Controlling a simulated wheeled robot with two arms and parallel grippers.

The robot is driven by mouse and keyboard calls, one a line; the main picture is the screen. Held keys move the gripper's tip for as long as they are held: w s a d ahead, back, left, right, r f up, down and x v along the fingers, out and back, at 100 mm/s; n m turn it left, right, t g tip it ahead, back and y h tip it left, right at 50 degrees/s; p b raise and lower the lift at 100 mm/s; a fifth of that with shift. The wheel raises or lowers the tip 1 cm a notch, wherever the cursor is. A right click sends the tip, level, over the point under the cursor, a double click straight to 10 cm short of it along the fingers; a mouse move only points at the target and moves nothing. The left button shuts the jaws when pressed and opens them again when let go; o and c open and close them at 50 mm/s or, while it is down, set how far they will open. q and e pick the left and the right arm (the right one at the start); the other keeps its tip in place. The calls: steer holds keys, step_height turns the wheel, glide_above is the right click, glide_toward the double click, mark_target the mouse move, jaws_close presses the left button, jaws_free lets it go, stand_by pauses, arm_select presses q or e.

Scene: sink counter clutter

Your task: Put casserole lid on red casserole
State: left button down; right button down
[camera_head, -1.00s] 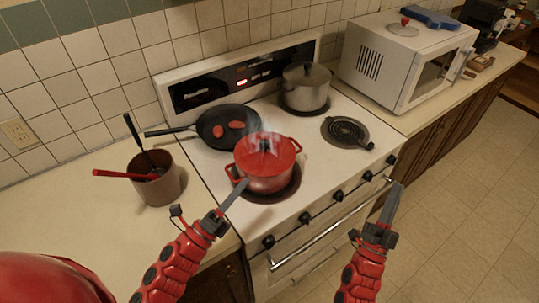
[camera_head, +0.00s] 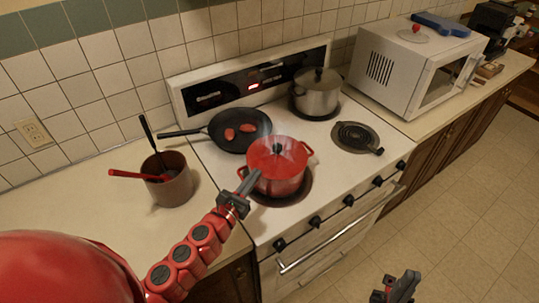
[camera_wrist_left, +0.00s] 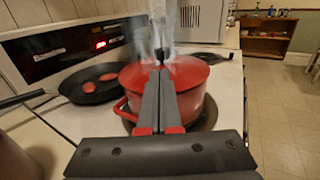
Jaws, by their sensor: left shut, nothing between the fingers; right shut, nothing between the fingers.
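The red casserole (camera_head: 277,184) stands on the front left burner. A red lid with a black knob (camera_head: 277,150) lies on top of it, with pale steam around it; it looks seated, though the full rim is not clear. My left gripper (camera_head: 254,176) is shut and empty, its tips at the near left side of the casserole. In the left wrist view its fingers (camera_wrist_left: 160,72) point at the knob and cover part of the lid (camera_wrist_left: 190,72) and casserole (camera_wrist_left: 195,103). Whether they touch it I cannot tell. My right gripper (camera_head: 404,284) is shut and empty, low in front of the stove.
A black pan (camera_head: 217,133) with red pieces is behind left of the casserole, and a lidded steel pot (camera_head: 316,98) behind right.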

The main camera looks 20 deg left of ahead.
mark_target(274, 150)
arm_select(q)
steer(key=w+p, duration=0.1)
steer(key=w, duration=0.1)
steer(key=w+d+p, duration=0.1)
steer(key=w, duration=0.2)
steer(key=w+p, duration=0.1)
steer(key=w, duration=0.1)
steer(key=shift+w+d+r, duration=0.15)
steer(key=shift+w, duration=0.25)
steer(key=shift+w+d, duration=0.1)
steer(key=shift+w, duration=0.4)
steer(key=shift+w+f, duration=0.1)
steer(key=shift+f, duration=0.1)
